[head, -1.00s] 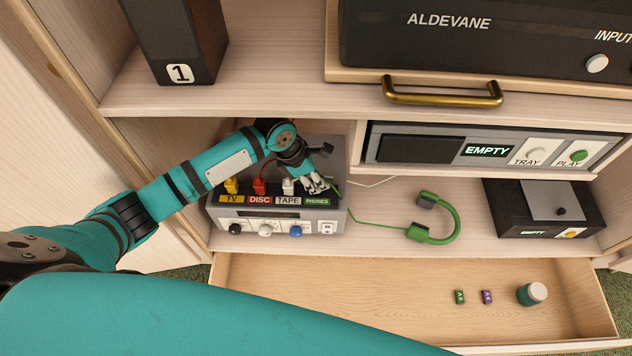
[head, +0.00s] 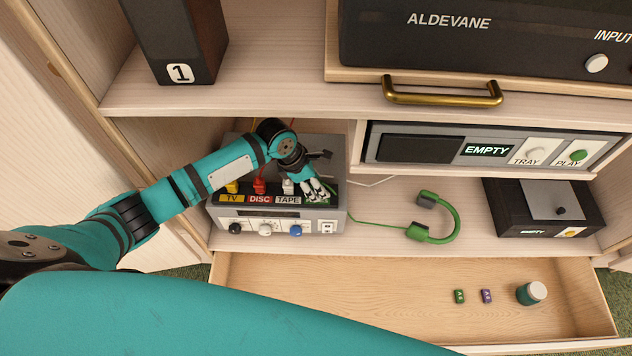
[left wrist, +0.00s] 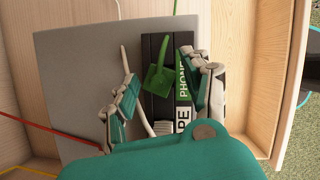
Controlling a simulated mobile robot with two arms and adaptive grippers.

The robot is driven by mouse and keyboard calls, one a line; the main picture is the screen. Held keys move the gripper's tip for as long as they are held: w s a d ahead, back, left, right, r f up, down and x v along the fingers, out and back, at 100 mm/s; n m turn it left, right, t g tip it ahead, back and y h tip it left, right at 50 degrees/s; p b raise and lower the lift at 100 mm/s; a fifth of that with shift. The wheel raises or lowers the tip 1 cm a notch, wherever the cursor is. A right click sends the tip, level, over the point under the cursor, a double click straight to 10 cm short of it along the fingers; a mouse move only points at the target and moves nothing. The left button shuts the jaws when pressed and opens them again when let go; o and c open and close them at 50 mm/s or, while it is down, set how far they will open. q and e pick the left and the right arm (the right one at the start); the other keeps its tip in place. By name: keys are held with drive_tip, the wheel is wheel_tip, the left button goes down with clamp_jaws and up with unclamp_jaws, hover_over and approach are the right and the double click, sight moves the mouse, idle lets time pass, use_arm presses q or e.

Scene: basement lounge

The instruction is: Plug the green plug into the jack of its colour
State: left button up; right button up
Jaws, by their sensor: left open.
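The green plug (left wrist: 157,79) is on the black jack strip beside the green PHONES label (left wrist: 184,85) in the left wrist view, its green cable rising from it. How deep it sits in the jack is hidden. My left gripper (head: 320,190) is over the right end of the grey switch box (head: 343,165); in the left wrist view its open fingers (left wrist: 160,72) stand either side of the plug, apart from it. In the head view the hand hides the plug and the PHONES label. My right gripper is not in view.
Yellow (head: 231,187), red (head: 259,186) and white (head: 288,186) plugs stand at TV, DISC and TAPE, close left of the hand. Green headphones (head: 445,220) lie right of the box. An open drawer (head: 370,300) is below; a shelf edge (head: 300,115) is above.

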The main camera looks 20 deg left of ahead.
use_arm(q)
drive_tip(key=v, duration=0.7)
drive_tip(key=shift+r, duration=0.3)
